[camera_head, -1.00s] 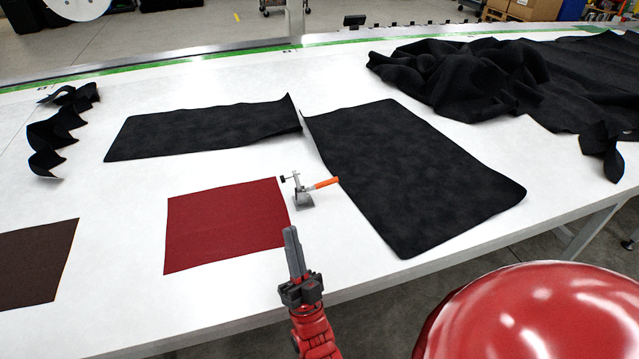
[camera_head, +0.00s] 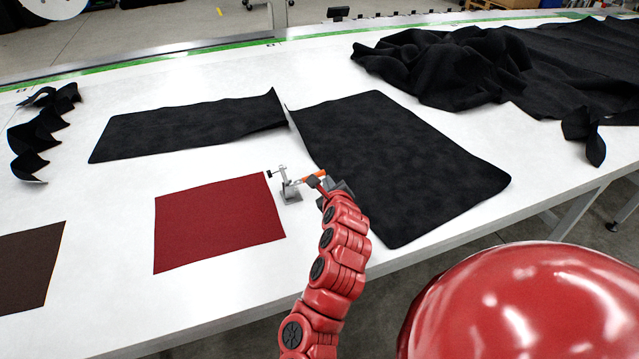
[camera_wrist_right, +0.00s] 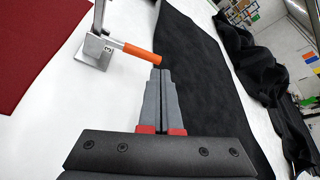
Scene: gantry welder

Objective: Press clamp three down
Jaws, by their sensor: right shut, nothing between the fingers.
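Clamp three (camera_head: 289,190) is a small grey metal toggle clamp with an orange handle (camera_head: 310,178), on the white table at the right edge of the red fabric square. In the right wrist view the clamp (camera_wrist_right: 97,45) carries a "3", and its orange handle (camera_wrist_right: 142,52) points towards my fingertips. My right gripper (camera_wrist_right: 161,76) is shut and empty, with its tips just by the handle's free end; I cannot tell whether they touch. In the head view my wrist and arm partly hide the gripper (camera_head: 322,184) and the handle's end. My left gripper is not in view.
The red fabric (camera_head: 218,222) lies left of the clamp. A large black fabric piece (camera_head: 400,165) lies right of it, partly under my arm in the picture. Another black piece (camera_head: 185,128) and a crumpled black heap (camera_head: 450,65) lie farther back. The white table (camera_head: 110,200) is bare between pieces.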

